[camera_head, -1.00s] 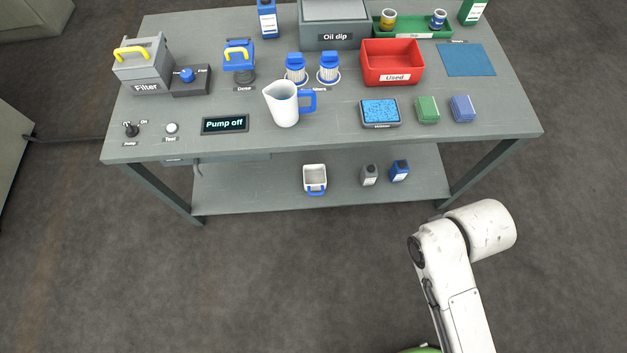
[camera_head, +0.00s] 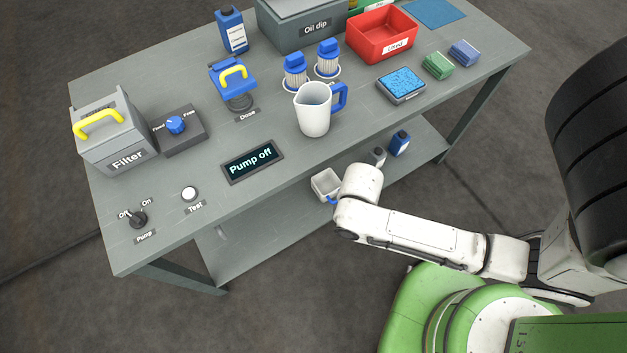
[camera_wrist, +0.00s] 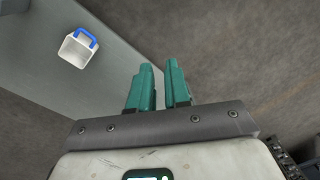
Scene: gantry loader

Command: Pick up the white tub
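The white tub (camera_head: 325,184) with a blue handle stands on the lower shelf of the bench, partly hidden behind my arm in the head view. In the wrist view the tub (camera_wrist: 77,52) is at the upper left, open side showing, its blue handle at the top. My gripper (camera_wrist: 161,84) shows in the wrist view as two green fingers with a gap between them and nothing in the gap. It is apart from the tub, over the floor beside the shelf's edge. In the head view the gripper's fingers are hidden.
The lower shelf (camera_head: 235,245) also holds a grey bottle (camera_head: 378,157) and a blue bottle (camera_head: 400,143), right of the tub. The bench top (camera_head: 190,225) overhangs the shelf. A white pitcher (camera_head: 313,112) stands near its front edge. Bench legs flank the shelf.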

